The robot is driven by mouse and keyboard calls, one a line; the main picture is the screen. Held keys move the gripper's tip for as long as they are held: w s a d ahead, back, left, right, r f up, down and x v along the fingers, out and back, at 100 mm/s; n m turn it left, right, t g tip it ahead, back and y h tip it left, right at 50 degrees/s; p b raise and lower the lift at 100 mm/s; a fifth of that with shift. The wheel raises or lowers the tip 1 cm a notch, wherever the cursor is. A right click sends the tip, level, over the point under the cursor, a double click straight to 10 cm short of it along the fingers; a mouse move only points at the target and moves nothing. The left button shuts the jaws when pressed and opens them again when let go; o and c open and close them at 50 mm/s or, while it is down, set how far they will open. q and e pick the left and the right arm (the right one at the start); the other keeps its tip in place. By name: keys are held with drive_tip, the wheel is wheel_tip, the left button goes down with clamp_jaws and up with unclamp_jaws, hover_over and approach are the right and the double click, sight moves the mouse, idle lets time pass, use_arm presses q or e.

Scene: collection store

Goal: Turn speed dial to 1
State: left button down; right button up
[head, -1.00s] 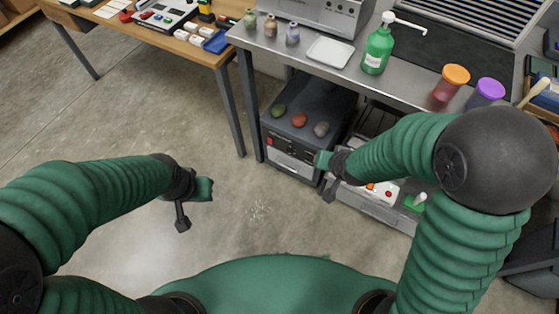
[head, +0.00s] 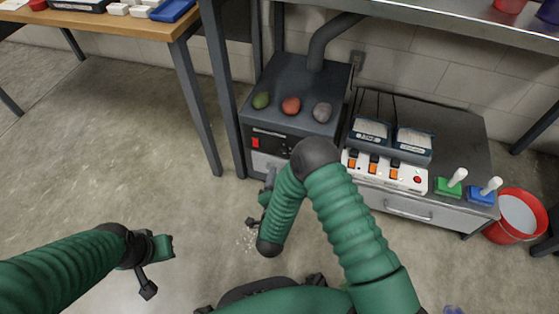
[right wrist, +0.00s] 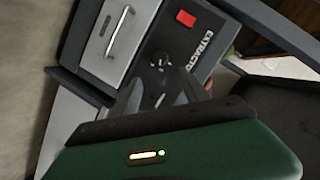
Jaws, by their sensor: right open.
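The dark grey extractor unit (head: 290,82) stands on the floor under the metal bench. Its front has a red switch (head: 255,143), also seen in the right wrist view (right wrist: 186,18). A dark round dial (right wrist: 160,63) with a small pale mark sits on the front panel in the right wrist view, near the "EXTRACTO" label. My right gripper (right wrist: 158,98) is open in front of the dial, its fingers overlapping the dial's lower edge; contact cannot be told. In the head view the right gripper (head: 261,205) is partly hidden by its arm. My left gripper (head: 158,268) is open and empty above the floor.
Three stones, green, red and grey, lie on the unit's top. A red bucket (head: 515,217) stands farther right. Floor at left is clear.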

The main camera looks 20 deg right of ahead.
drive_tip(key=b+x, duration=0.6)
drive_tip(key=x, duration=0.7)
drive_tip(key=shift+s+a+f, duration=0.1)
drive_tip(key=shift+a, duration=0.05)
clamp_jaws()
